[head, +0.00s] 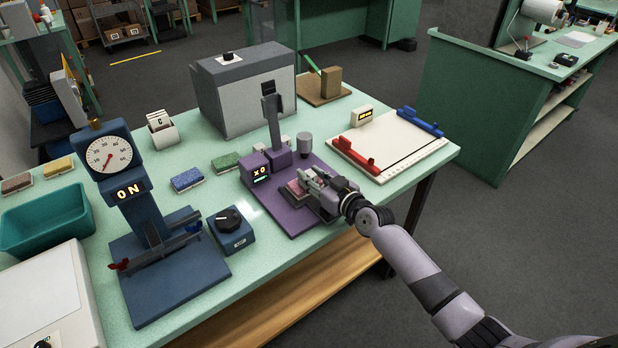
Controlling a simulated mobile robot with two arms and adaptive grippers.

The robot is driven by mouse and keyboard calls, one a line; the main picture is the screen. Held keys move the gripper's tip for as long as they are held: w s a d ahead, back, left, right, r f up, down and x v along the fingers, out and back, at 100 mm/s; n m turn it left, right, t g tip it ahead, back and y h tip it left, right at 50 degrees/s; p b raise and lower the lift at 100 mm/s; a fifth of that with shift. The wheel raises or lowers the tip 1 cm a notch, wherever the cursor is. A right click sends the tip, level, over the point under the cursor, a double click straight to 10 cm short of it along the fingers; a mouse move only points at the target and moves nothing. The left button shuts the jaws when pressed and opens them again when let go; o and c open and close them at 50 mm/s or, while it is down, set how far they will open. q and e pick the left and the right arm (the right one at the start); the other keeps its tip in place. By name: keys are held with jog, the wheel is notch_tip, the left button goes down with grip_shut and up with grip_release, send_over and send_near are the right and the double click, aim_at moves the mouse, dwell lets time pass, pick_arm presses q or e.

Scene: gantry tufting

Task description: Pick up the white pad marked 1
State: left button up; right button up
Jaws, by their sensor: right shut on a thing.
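My right gripper (318,192) is low over the base of the purple device (284,212). It is shut on a small pale, pinkish-white pad (293,190) at the left of its fingers. The fingers cover most of this pad, and I cannot read a number on it. The purple device has an upright arm and a small display reading "X0". My left gripper is not in view.
A blue dial scale (109,155) reading "ON" and a blue knob box (230,231) stand left of the device. A grey box (244,95) stands behind it. A white board (392,143) with red and blue bars lies to the right. Blue and green blocks (187,180) lie nearby.

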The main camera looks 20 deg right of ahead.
jog(key=shift+c, duration=0.7)
